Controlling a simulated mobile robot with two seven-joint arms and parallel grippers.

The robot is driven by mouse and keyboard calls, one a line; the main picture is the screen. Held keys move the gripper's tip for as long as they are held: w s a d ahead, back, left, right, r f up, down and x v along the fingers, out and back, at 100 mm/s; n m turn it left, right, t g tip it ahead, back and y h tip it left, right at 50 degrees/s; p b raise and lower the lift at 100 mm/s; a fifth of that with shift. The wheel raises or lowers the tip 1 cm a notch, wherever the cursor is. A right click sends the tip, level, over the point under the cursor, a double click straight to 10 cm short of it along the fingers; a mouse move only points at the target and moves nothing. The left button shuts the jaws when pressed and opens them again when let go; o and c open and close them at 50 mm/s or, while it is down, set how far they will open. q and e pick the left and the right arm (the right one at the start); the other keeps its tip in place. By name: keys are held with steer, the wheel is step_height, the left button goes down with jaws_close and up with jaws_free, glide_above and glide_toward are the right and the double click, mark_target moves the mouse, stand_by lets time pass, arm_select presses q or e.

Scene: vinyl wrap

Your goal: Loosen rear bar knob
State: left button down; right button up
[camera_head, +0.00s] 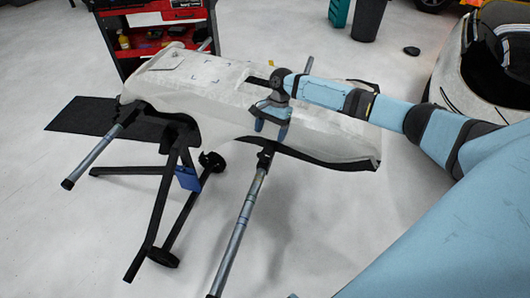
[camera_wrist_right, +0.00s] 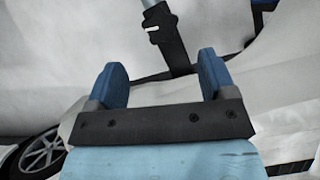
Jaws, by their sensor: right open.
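My right gripper (camera_head: 270,130) is open and empty, above the front edge of a pale car bumper (camera_head: 190,80) on a black stand (camera_head: 160,225). A grey bar (camera_head: 240,228) reaches toward the viewer from a black clamp fitting (camera_head: 265,158) just below the gripper. In the right wrist view the open fingers (camera_wrist_right: 160,66) point toward a black fitting (camera_wrist_right: 163,38), which lies beyond and between them, apart from both. A knob on it cannot be told clearly. A round black part (camera_head: 212,161) shows on the stand. My left gripper is out of view.
A second grey bar (camera_head: 95,160) sticks out at the left. A blue piece (camera_head: 187,178) hangs on the stand. A red tool cart (camera_head: 160,35) stands behind, and a car (camera_head: 490,60) stands at the right. The floor in front is clear.

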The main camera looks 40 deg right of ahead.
mark_target(265, 154)
steer(key=x, duration=0.6)
steer(key=shift+a+f+b, duration=0.1)
steer(key=shift+f+b, duration=0.15)
steer(key=shift+b, duration=0.1)
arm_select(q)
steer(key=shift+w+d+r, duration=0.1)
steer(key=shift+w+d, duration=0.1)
arm_select(e)
steer(key=shift+a+f, duration=0.25)
steer(key=shift+f, duration=0.4)
steer(key=shift+c, duration=0.4)
